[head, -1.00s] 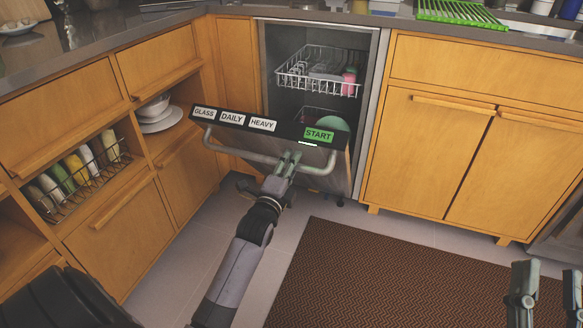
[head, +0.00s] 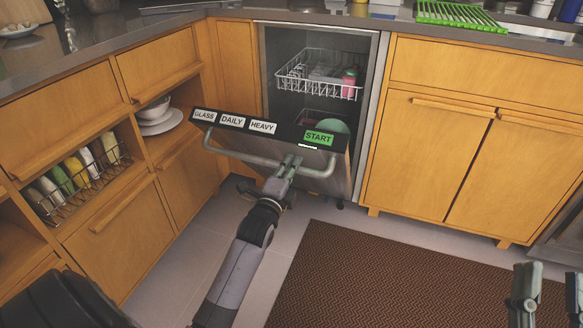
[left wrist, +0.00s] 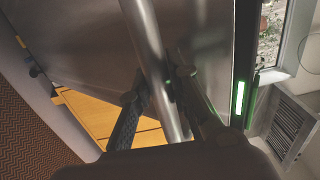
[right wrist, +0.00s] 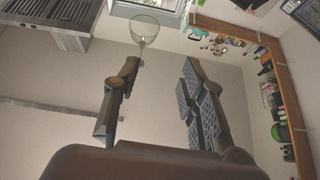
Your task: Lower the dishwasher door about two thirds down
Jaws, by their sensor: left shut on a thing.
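The dishwasher door (head: 268,145) is partly lowered and tilts out from the dishwasher (head: 318,62). Its top edge carries labels and a green START button. A bar handle (head: 240,158) runs along the door's outer face. My left gripper (head: 291,162) is shut on the handle, right of its middle. In the left wrist view, the handle bar (left wrist: 158,70) passes between the fingers of the left gripper (left wrist: 155,105). My right gripper (head: 550,285) is empty at the lower right, away from the door. In the right wrist view, the right gripper (right wrist: 160,95) has its fingers apart.
An upper rack (head: 318,75) with dishes is inside the dishwasher; a lower rack is mostly hidden by the door. Wooden cabinets (head: 470,140) flank it. A brown mat (head: 390,275) lies on the floor in front, with clear tile left of it.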

